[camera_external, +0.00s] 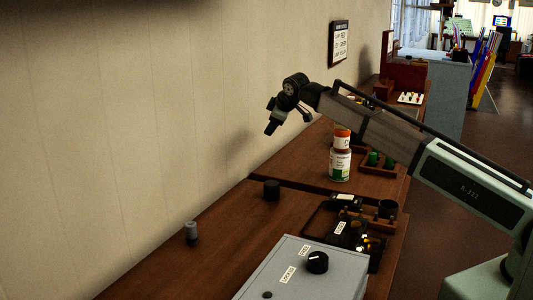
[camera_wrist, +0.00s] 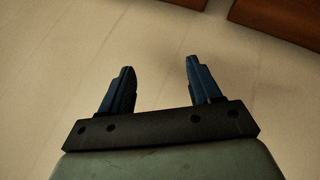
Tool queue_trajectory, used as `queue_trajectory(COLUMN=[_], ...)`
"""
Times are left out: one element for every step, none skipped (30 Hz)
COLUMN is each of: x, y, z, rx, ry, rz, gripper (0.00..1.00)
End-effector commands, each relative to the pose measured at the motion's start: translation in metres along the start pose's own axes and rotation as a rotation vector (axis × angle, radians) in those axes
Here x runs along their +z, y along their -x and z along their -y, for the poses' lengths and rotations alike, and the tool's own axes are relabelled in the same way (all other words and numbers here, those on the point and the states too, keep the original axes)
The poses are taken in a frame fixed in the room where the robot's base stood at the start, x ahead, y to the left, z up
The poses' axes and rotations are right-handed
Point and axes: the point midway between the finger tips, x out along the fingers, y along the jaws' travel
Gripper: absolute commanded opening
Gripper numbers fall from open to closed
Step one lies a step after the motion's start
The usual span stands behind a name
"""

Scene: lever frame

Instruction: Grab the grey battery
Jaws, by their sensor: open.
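A small grey cylinder (camera_external: 192,232), which looks like the grey battery, stands upright on the wooden bench near the wall, at the lower left of the external view. My gripper (camera_external: 288,121) is up in the air near the wall, above and to the right of it and well apart from it. In the wrist view my gripper (camera_wrist: 158,72) shows two dark fingers spread apart with nothing between them. The grey battery does not show in the wrist view.
A black cylinder (camera_external: 272,190) stands on the bench (camera_external: 225,265). A grey control box (camera_external: 300,272) with a knob is at the front. Stacked cans (camera_external: 340,163) and a dark tray with small items (camera_external: 340,228) are to the right. The wall (camera_external: 120,130) runs along the left.

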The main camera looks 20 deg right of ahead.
Motion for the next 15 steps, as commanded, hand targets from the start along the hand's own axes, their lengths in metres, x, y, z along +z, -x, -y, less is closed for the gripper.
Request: queue_trajectory(x=[-0.015, -0.022, -0.032, -0.038, -0.045, -0.053, -0.059, -0.065, -0.071, -0.076, -0.081, -0.086, -0.09, -0.093, -0.098], y=[0.005, 0.008, 0.013, 0.016, 0.02, 0.026, 0.03, 0.035, 0.042, 0.047, 0.053, 0.06, 0.066, 0.072, 0.081], z=[0.029, 0.045, 0.067, 0.082, 0.099, 0.12, 0.136, 0.153, 0.174, 0.19, 0.207, 0.228, 0.244, 0.26, 0.28], rx=[-0.04, -0.062, -0.094, -0.116, -0.139, -0.17, -0.192, -0.216, -0.246, -0.269, -0.292, -0.321, -0.345, -0.366, -0.395], ry=[0.001, -0.002, -0.004, -0.006, -0.007, -0.009, -0.01, -0.01, -0.01, -0.01, -0.01, -0.008, -0.007, -0.005, -0.003], rz=[-0.008, -0.011, -0.014, -0.015, -0.017, -0.017, -0.018, -0.017, -0.016, -0.015, -0.012, -0.009, -0.006, -0.002, 0.003], gripper=[0.63, 0.63, 0.63, 0.63, 0.63, 0.63, 0.63, 0.63, 0.63, 0.63, 0.63, 0.63, 0.63, 0.63, 0.63])
